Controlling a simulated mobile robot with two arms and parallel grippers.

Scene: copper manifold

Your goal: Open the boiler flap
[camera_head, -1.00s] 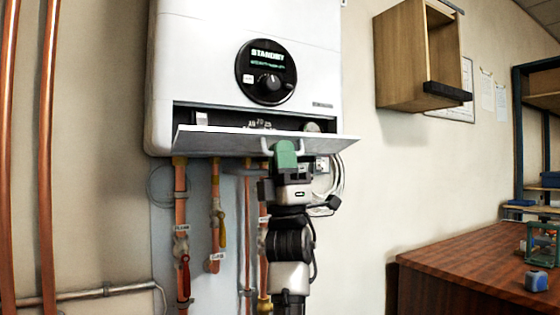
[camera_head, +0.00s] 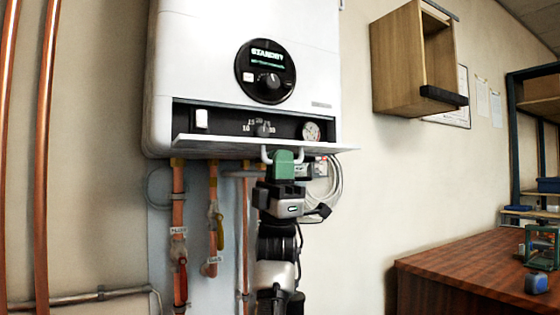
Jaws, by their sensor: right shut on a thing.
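The white boiler (camera_head: 200,60) hangs on the wall, with a round black dial reading STANDBY. Its flap (camera_head: 240,144) is hinged down and stands out nearly level, seen almost edge-on. Behind it the dark control panel (camera_head: 228,122) shows a white switch, a knob with a scale and a round pressure gauge (camera_head: 312,132). The flap's pale handle (camera_head: 267,155) is below the flap. My right gripper (camera_head: 283,160), with green fingers, is shut on the handle from below. The fingers hide part of the handle. My left gripper is not in view.
Copper pipes with valves (camera_head: 179,245) run down under the boiler, left of my right arm. A cable loop hangs right of the gripper. An open wooden cabinet (camera_head: 400,60) is on the wall at right. A wooden worktop (camera_head: 470,268) stands lower right.

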